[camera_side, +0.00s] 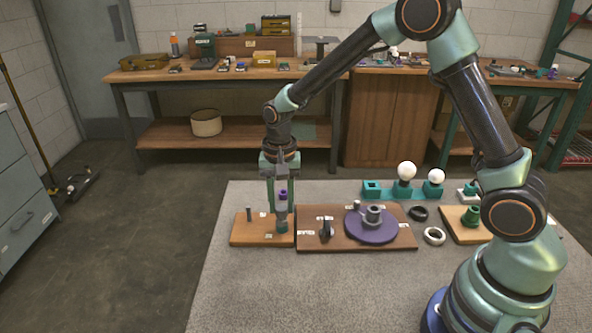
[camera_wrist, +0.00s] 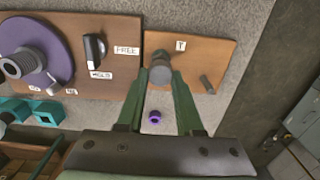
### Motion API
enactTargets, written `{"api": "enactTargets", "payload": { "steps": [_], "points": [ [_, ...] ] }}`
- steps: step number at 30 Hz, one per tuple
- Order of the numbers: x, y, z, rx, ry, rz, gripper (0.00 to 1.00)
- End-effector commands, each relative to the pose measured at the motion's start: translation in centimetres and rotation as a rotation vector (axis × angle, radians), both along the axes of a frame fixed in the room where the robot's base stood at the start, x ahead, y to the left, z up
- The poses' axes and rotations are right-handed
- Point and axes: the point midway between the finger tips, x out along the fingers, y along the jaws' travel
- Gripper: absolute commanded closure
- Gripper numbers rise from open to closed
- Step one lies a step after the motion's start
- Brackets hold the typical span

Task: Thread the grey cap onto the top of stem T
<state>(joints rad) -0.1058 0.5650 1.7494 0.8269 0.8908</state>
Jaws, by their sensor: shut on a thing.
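My gripper (camera_wrist: 160,82) is shut on the grey cap (camera_wrist: 160,75), seen from above between the green fingertips. In the side view my gripper (camera_side: 281,208) points straight down, with the grey cap (camera_side: 282,216) at its tips. The cap is directly over stem T, whose teal lower part (camera_side: 282,228) stands on the left wooden board (camera_side: 246,239). In the wrist view the label T (camera_wrist: 181,45) is beside the cap. The cap hides the stem's top, so I cannot tell whether the threads are engaged.
A thin grey peg (camera_side: 249,214) stands on the same board. To the right, another board carries a black knob (camera_side: 326,229) and a purple disc (camera_side: 372,228) with a grey hub. A purple ring (camera_wrist: 154,116) lies behind the stem board. Bulbs (camera_side: 406,171) stand at the back.

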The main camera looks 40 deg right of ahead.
Motion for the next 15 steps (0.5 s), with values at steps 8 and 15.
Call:
{"api": "enactTargets", "payload": {
  "steps": [8,15],
  "points": [
    [0.01,0.00,-0.09,0.000,0.000,0.000,1.00],
    [0.03,0.00,-0.34,0.000,-0.001,0.000,1.00]
  ]
}}
